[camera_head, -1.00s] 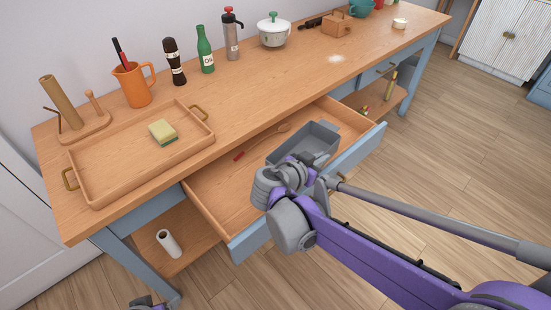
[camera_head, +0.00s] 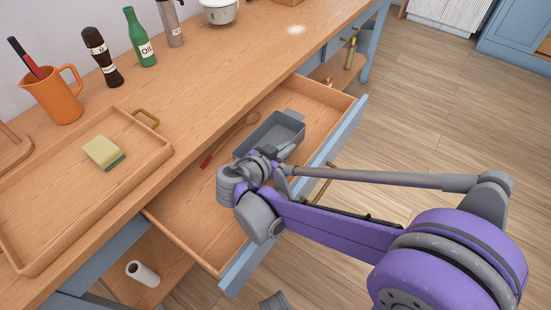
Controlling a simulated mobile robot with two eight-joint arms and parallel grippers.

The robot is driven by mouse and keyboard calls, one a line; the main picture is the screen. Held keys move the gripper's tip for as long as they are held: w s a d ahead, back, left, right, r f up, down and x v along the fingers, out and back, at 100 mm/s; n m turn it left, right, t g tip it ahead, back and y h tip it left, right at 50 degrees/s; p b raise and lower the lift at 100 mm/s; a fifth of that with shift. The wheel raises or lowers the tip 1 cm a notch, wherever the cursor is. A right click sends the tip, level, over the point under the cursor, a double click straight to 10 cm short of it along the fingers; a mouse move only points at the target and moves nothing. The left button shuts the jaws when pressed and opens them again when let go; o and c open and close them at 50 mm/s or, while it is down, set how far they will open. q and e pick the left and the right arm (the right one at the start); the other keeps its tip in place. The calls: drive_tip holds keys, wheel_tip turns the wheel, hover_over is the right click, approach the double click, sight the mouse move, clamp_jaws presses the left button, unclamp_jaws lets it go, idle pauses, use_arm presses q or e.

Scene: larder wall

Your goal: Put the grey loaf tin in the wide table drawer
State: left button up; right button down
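The grey loaf tin (camera_head: 284,128) is inside the open wide table drawer (camera_head: 185,222), toward its right half. It looks upright, with its open top facing up; I cannot tell whether it rests fully on the drawer floor. My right gripper (camera_head: 264,155) is at the tin's near end, and the wrist hides that end. Its fingertips are too hidden to tell whether they are shut on the tin. A small grey part, probably my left gripper (camera_head: 272,301), shows at the bottom edge, largely cut off.
A red-handled wooden spoon (camera_head: 228,141) lies in the drawer left of the tin. On the tabletop stand a wooden tray (camera_head: 60,205) with a sponge (camera_head: 104,152), an orange jug (camera_head: 54,96), a pepper mill (camera_head: 102,57) and an oil bottle (camera_head: 139,40). A paper roll (camera_head: 142,273) is on the lower shelf.

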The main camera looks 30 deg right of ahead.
wheel_tip(320, 180, down, 6)
drive_tip(key=shift+r+b, duration=0.25)
drive_tip(key=shift+b, duration=0.55)
drive_tip(key=shift+r, duration=0.1)
drive_tip(key=c, duration=1.5)
unclamp_jaws()
drive_tip(key=o, duration=0.4)
drive_tip(key=shift+o, duration=0.2)
drive_tip(key=p+v, duration=0.2)
drive_tip(key=v, duration=1)
